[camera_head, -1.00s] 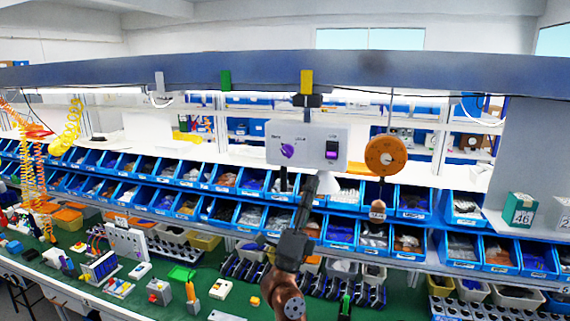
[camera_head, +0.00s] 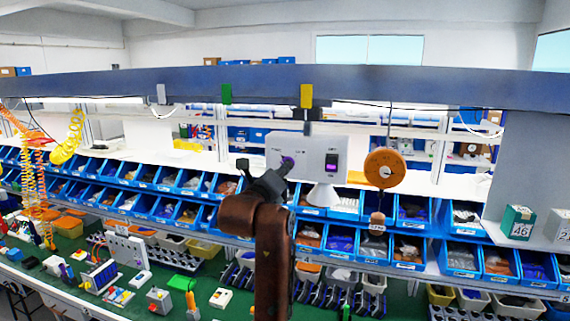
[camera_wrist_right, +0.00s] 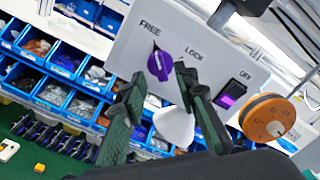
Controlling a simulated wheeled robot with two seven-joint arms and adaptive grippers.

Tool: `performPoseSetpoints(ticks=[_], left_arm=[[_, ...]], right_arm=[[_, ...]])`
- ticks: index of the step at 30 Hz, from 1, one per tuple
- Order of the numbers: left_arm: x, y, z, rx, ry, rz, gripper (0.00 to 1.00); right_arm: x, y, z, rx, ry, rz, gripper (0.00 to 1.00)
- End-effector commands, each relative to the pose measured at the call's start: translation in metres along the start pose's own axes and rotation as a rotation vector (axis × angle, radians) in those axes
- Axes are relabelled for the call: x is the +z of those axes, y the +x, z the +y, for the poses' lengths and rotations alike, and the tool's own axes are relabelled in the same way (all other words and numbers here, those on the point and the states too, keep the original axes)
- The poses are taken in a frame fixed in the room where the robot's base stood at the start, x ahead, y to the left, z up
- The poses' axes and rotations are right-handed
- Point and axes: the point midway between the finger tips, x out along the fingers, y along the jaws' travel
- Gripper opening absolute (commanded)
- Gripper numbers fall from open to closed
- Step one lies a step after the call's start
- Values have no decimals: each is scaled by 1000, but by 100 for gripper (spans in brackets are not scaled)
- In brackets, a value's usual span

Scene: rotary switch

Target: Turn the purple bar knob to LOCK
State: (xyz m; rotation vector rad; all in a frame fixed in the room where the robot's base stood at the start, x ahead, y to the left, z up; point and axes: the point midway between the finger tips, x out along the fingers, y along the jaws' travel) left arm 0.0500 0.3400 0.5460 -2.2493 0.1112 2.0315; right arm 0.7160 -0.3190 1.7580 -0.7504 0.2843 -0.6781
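The purple bar knob (camera_wrist_right: 159,64) is on the front of a white panel box (camera_wrist_right: 118,60). In the right wrist view its white-marked end points up toward the FREE label, with the LOCK label to its right. In the head view the knob (camera_head: 288,161) is partly hidden by my gripper. My right gripper (camera_wrist_right: 159,75) is open, its dark fingertips to the left and right of the knob in the picture. I cannot tell whether they touch it. In the head view the right gripper (camera_head: 272,176) is in front of the box. My left gripper is not in view.
A purple-lit OFF switch (camera_wrist_right: 231,95) is on the same box's right side. An orange disc (camera_head: 384,168) hangs to the right, and a white cone (camera_head: 323,195) is below the box. Blue bins (camera_head: 340,240) fill the racks behind and below.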

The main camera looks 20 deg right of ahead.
Motion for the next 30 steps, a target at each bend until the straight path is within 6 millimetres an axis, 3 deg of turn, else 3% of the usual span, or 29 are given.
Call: performPoseSetpoints(ticks=[6,17,30], left_arm=[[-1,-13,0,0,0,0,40],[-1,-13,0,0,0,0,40],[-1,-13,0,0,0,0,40]], right_arm=[[1,24,-2,-2,0,0,28],[0,29,0,-2,0,-1,27],[0,29,0,-2,1,-1,0]])
